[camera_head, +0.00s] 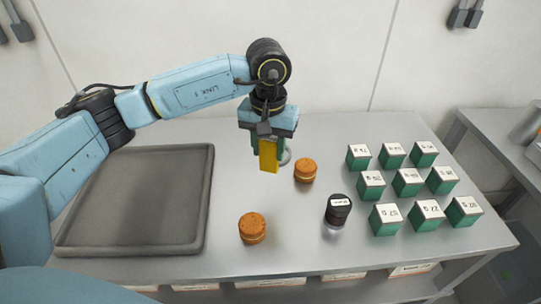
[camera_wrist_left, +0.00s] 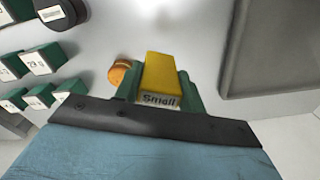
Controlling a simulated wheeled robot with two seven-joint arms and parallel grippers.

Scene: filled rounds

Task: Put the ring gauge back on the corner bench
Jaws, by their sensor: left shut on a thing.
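My left gripper (camera_head: 270,160) is raised over the middle of the grey table (camera_head: 290,210). It is shut on a yellow piece (camera_head: 268,154), which I take to be the ring gauge; a pale curved part shows at its right side. In the left wrist view the gauge (camera_wrist_left: 160,75) is a yellow block with a label reading "Small", between the green fingers of the gripper (camera_wrist_left: 160,85). Its lower side is hidden. A second grey bench (camera_head: 485,125) stands at the right, probably the corner bench. My right gripper is not in view.
Two orange round pieces (camera_head: 252,228) (camera_head: 305,170) and a black-capped jar (camera_head: 338,209) stand below and right of the gripper. Several green labelled blocks (camera_head: 408,182) stand in rows at right. An empty dark tray (camera_head: 205,200) lies at left. A metal cylinder (camera_head: 527,125) is on the right bench.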

